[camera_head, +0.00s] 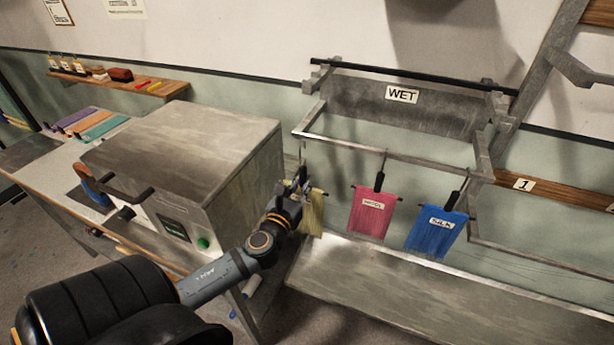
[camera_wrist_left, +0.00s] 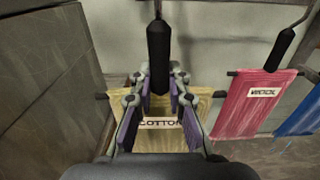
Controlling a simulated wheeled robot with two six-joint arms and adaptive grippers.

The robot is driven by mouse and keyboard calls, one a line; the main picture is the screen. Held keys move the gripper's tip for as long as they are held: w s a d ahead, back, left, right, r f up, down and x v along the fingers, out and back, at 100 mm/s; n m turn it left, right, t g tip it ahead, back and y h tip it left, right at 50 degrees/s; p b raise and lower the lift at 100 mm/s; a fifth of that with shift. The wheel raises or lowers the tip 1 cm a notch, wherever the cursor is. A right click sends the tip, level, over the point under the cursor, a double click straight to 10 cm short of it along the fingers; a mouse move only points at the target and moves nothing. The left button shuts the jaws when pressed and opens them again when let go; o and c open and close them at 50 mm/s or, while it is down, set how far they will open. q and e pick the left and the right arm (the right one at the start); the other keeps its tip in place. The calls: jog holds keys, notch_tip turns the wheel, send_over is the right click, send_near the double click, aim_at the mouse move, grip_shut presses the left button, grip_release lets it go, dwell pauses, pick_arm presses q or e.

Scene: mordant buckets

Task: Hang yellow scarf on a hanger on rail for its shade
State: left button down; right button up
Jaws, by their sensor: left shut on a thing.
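The yellow scarf (camera_head: 313,212) hangs spread from a black bar, and in the left wrist view it carries a COTTON label (camera_wrist_left: 160,123). Its hanger has a black grip (camera_wrist_left: 159,55) with a thin metal hook stem above. My left gripper (camera_head: 297,189) is shut on the hanger's grip, in front of the scarf, which it partly hides. The hanger is upright under the left end of the metal rail (camera_head: 345,145). I cannot tell whether its hook bears on the rail. My right gripper is not in view.
A pink scarf (camera_head: 372,217) and a blue SILK scarf (camera_head: 436,236) hang on the same rail to the right. A WET sign (camera_head: 402,94) is behind. A metal trough (camera_head: 420,295) lies below. A large grey box-shaped machine (camera_head: 190,145) stands close on the left.

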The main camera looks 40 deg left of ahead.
pick_arm(q)
jog(key=shift+s+r, duration=0.15)
jog(key=shift+w+r, duration=0.25)
jog(key=shift+w, duration=0.25)
jog(key=w+a+f+b, duration=0.1)
jog(key=w+f, duration=0.1)
jog(key=w, duration=0.5)
jog(key=shift+a+f+b, duration=0.2)
jog(key=shift+a+b, duration=0.15)
jog(key=shift+a, duration=0.05)
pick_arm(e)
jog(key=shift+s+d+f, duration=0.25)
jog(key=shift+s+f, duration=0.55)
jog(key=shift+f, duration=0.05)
pick_arm(q)
jog(key=c, duration=1.2)
grip_release()
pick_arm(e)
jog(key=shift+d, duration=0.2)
